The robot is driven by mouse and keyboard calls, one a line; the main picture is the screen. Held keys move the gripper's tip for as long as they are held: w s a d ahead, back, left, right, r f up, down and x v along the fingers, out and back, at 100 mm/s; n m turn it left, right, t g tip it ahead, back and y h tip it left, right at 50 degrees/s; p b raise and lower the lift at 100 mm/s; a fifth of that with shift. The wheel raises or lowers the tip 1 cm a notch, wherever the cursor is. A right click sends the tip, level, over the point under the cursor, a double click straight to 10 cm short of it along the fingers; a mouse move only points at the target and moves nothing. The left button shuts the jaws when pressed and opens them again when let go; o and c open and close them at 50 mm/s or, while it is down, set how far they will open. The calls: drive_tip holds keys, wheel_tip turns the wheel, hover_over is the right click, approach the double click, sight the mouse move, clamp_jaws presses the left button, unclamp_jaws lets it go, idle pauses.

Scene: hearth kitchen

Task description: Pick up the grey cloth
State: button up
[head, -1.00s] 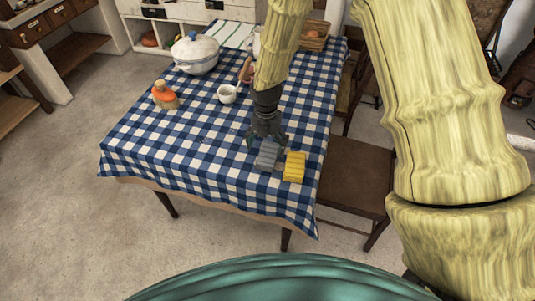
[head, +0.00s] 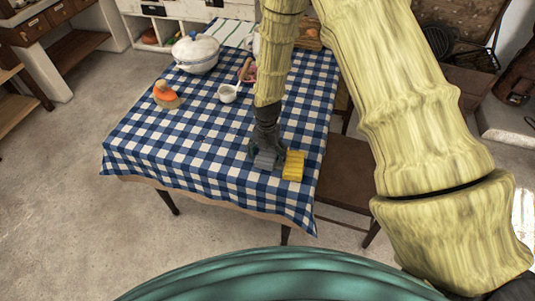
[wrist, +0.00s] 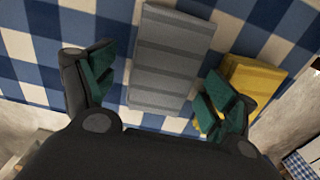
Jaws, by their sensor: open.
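The grey cloth (head: 266,160) is a folded, ribbed block lying on the blue-and-white checked tablecloth near the table's front right. My gripper (head: 265,152) is over it, pointing down. In the wrist view, the grey cloth (wrist: 172,58) lies between the open fingers of my gripper (wrist: 158,85), which have green pads. A gap shows between the left finger and the cloth; the right finger is closer to its side. The near end of the cloth is close to the dark gripper body. The gripper holds nothing.
A yellow cloth (head: 293,166) lies just right of the grey one; the right finger partly covers it in the wrist view (wrist: 254,78). An orange-topped item (head: 166,95), a white cup (head: 228,93) and a white tureen (head: 196,54) stand farther back. The table's left side (head: 160,145) is clear.

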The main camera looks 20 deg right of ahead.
sight(266, 156)
drive_tip(key=c, duration=1.1)
drive_tip(key=shift+c, duration=0.2)
drive_tip(key=shift+r, duration=0.1)
drive_tip(key=shift+r+b, duration=0.55)
drive_tip(key=shift+r, duration=0.35)
drive_tip(key=shift+s+a+r+b, duration=0.25)
drive_tip(key=shift+s+r+b, duration=0.25)
drive_tip(key=shift+r, duration=0.15)
drive_tip(key=s+a+b, duration=0.1)
drive_tip(key=s+a, duration=0.1)
drive_tip(key=s, duration=0.2)
drive_tip(key=s+a+r+b, duration=0.1)
drive_tip(key=s+a, duration=0.2)
drive_tip(key=s, duration=0.1)
drive_tip(key=s+a+b, duration=0.1)
drive_tip(key=s+a, duration=0.1)
drive_tip(key=s, duration=0.2)
drive_tip(key=shift+s+a+r, duration=0.35)
